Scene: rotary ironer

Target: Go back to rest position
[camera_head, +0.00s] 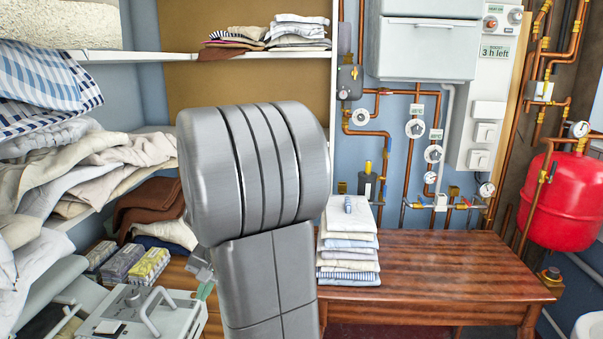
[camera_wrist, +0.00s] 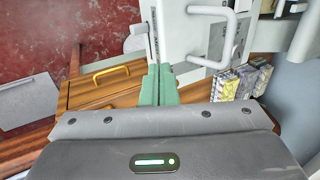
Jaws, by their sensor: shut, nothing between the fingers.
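My gripper (camera_wrist: 158,75) shows in the wrist view as two green fingers pressed together with nothing between them. The fingertips are beside the white body of the ironer (camera_wrist: 190,45), which has a grey bar handle; I cannot tell whether they touch it. In the head view the ironer (camera_head: 135,318) is at the lower left. My grey arm stands in the middle of that view and hides most of the gripper; only a small green part shows at its left edge.
A wooden table (camera_head: 430,265) extends right, with a stack of folded cloths (camera_head: 348,245) on it. Patterned boxes (camera_head: 148,265) stand behind the ironer. Laundry shelves are at left; copper pipes and a red tank (camera_head: 565,200) are at right. A wooden drawer front has a yellow handle (camera_wrist: 110,73).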

